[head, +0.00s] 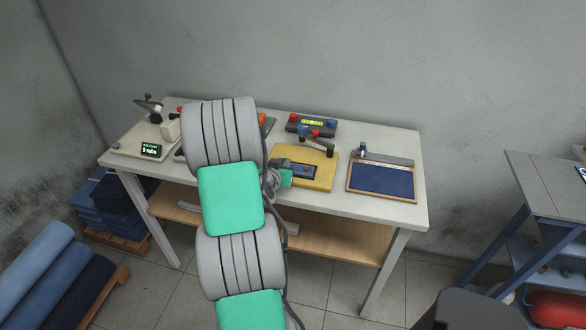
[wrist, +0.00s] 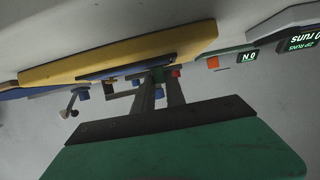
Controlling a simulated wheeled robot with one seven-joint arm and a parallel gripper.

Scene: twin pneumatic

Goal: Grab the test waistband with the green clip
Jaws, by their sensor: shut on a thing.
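A yellow board (head: 322,178) lies on the worktable, with a dark blue strip of fabric, the waistband (head: 306,172), on it. In the wrist view the yellow board (wrist: 110,57) and the strip (wrist: 120,71) show upside down. My gripper (wrist: 163,84) is at the strip's near end. Whether the clip also touches the strip cannot be told. My arm covers the middle left of the table in the head view.
A lever clamp (head: 317,142) stands over the board's back. Behind it is a control box (head: 311,124) with a lit display. A wood-edged tray with dark blue cloth (head: 383,181) lies right. A device with a display (head: 150,150) stands left.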

